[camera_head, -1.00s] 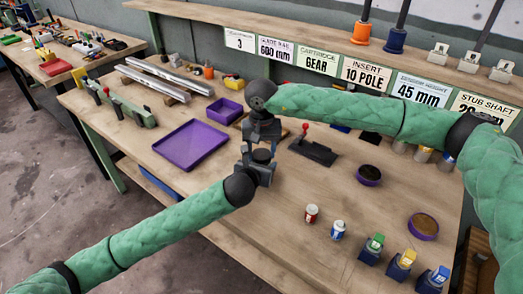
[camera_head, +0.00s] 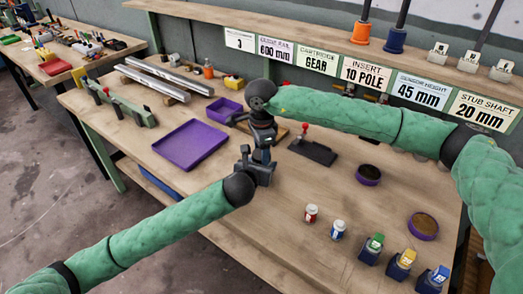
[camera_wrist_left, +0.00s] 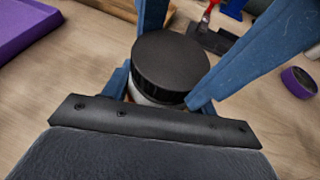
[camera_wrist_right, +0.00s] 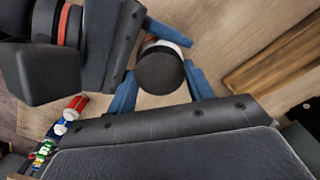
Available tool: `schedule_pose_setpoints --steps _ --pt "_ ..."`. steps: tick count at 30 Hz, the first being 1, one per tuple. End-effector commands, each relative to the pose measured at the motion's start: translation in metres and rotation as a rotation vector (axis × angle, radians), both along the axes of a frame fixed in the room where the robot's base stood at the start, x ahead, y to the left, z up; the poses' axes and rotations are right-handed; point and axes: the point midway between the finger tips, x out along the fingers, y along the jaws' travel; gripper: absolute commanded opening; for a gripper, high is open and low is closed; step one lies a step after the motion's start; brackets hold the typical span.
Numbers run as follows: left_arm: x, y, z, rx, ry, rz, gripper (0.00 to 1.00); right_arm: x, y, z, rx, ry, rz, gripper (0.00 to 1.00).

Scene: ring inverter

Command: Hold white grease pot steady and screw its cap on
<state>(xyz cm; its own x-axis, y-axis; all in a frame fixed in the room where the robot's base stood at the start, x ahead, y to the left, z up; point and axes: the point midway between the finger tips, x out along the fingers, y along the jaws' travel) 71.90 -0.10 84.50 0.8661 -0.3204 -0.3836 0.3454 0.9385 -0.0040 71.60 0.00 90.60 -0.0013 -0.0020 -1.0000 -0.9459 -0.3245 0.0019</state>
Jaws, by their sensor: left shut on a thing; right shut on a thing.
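The white grease pot (camera_wrist_left: 140,97) is mostly hidden between the fingers of my left gripper (camera_head: 257,168), which is shut on it. The black round cap (camera_wrist_left: 172,62) sits over the pot's top, with a little white showing below its edge. My right gripper (camera_head: 262,145) comes down from above and is shut on the cap. In the right wrist view the cap (camera_wrist_right: 160,72) lies between its blue fingers, with the white pot (camera_wrist_right: 165,45) just behind. Whether the threads are engaged is hidden.
A purple tray (camera_head: 190,146) and a small purple bin (camera_head: 224,110) lie left of the grippers. A dark block with a red-knobbed lever (camera_head: 313,151) is close on the right. Small red and blue jars (camera_head: 311,213) stand nearer.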

Motion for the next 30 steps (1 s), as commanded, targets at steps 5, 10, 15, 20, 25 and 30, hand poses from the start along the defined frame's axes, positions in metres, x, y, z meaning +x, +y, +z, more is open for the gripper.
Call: schedule_pose_setpoints --steps 5,10,15,20,25,30 --pt "-0.0011 -0.0016 0.0005 -0.002 0.0 -0.004 0.0 0.0001 0.0011 0.0005 0.003 -0.001 -0.023 0.24" --pt "-0.0012 -0.0019 0.0005 -0.002 0.0 -0.004 0.0 0.0001 0.0011 0.0006 0.003 -0.001 -0.021 0.24" --pt "-0.0007 -0.0011 0.0004 -0.001 -0.001 -0.002 0.0 0.0 0.0009 0.0006 0.002 -0.002 -0.02 0.73" --pt "0.0004 0.0 0.0003 0.0 0.0 0.0 0.0 -0.0007 0.0007 0.0002 0.001 0.0 -0.019 0.73" --pt "0.0011 0.0009 0.0001 0.001 0.0 0.002 0.0 -0.0012 0.0007 0.0 0.001 0.001 -0.018 0.73" --pt "0.0016 0.0016 0.0001 0.001 -0.001 0.004 0.0 -0.0013 0.0004 0.0006 -0.001 0.002 -0.018 0.73"
